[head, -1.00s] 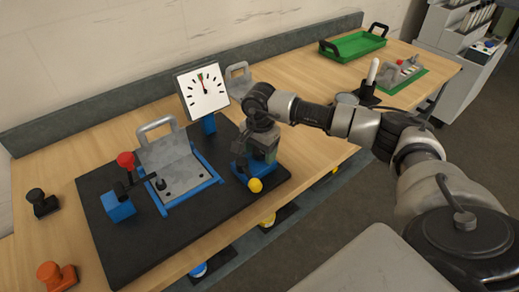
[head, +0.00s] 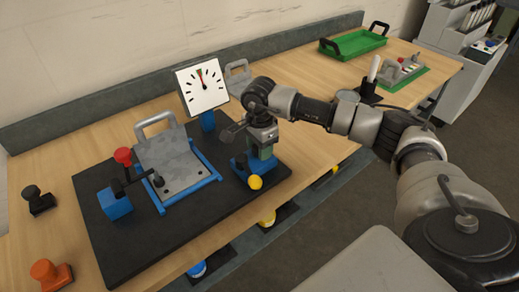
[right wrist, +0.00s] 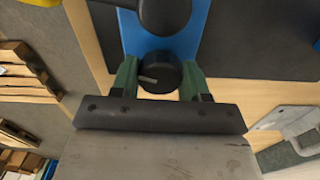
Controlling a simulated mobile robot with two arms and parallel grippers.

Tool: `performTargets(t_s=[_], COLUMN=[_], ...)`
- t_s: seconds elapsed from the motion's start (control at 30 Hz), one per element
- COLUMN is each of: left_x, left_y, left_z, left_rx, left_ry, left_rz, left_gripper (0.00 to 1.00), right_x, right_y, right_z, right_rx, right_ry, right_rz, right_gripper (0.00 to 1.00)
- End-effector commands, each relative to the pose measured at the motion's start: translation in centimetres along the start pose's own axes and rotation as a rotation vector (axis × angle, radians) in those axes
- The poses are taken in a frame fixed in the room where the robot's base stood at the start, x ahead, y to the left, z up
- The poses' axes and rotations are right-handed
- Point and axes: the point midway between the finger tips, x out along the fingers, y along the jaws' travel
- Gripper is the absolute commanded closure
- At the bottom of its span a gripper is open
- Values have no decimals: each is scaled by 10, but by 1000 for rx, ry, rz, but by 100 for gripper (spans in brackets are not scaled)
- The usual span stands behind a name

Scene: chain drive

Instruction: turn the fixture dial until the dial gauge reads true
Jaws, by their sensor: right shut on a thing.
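The dial gauge (head: 203,86) stands on a blue post at the back of the black board, its white face toward me. Its needle points almost straight up, close to the small coloured mark at the top of the scale; I cannot tell whether it lies exactly on it. The fixture dial (right wrist: 160,74) is a black round knob with a pale pointer line, on a blue base. My right gripper (right wrist: 160,80) is shut on it, one green finger on each side. In the head view my right gripper (head: 262,150) hides the dial. My left gripper is out of view.
The black board (head: 150,245) carries a blue fixture with a grey handled plate (head: 172,162), a red-knobbed clamp (head: 123,156) and a yellow ball knob (head: 255,182). Black and orange pieces (head: 45,272) stand at left. A green tray (head: 355,44) is at the back.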

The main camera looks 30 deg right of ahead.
Motion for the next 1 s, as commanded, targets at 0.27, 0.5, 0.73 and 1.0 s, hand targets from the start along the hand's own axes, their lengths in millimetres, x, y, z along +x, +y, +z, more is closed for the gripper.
performTargets(t_s=[0.27, 0.5, 0.73, 1.0], left_x=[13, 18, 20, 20], left_y=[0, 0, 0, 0], left_z=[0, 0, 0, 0], left_rx=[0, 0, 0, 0], left_ry=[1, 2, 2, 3], left_rz=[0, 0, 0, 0], left_gripper=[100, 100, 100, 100], right_x=[2, 1, 0, 0], right_y=[0, 0, 1, 1], right_z=[0, 0, 0, 0], right_rx=[215, 346, 408, 421], right_ry=[1, 2, 2, 3], right_rz=[0, 0, 0, 1], right_gripper=[78, 78, 78, 78])
